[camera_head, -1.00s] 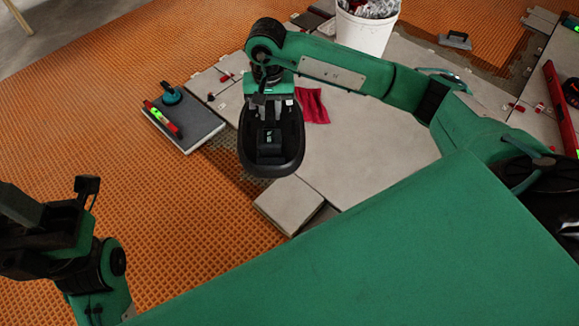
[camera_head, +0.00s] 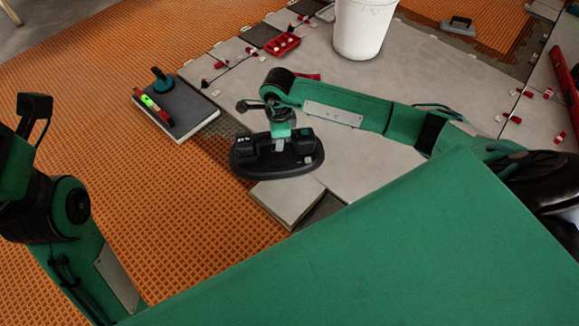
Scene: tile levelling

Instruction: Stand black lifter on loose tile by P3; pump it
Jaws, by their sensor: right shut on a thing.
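The black lifter (camera_head: 277,155) is a wide oval pad with a dark body, in the middle of the head view. My right gripper (camera_head: 281,136) is shut on it from above, with the fingers mostly hidden. The pad overlaps the back of a pale, raised tile (camera_head: 288,203) in the picture. I cannot tell whether it touches that tile or hangs above it. No P3 marking is legible. My left arm is at the left edge, and its fingers are out of view.
A dark grey tile (camera_head: 190,112) at the left carries a level with a green vial (camera_head: 153,105) and a teal-handled tool (camera_head: 161,80). A white bucket (camera_head: 362,28), a red tray (camera_head: 282,45) and red clips lie behind. A trowel (camera_head: 458,25) is at the back right.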

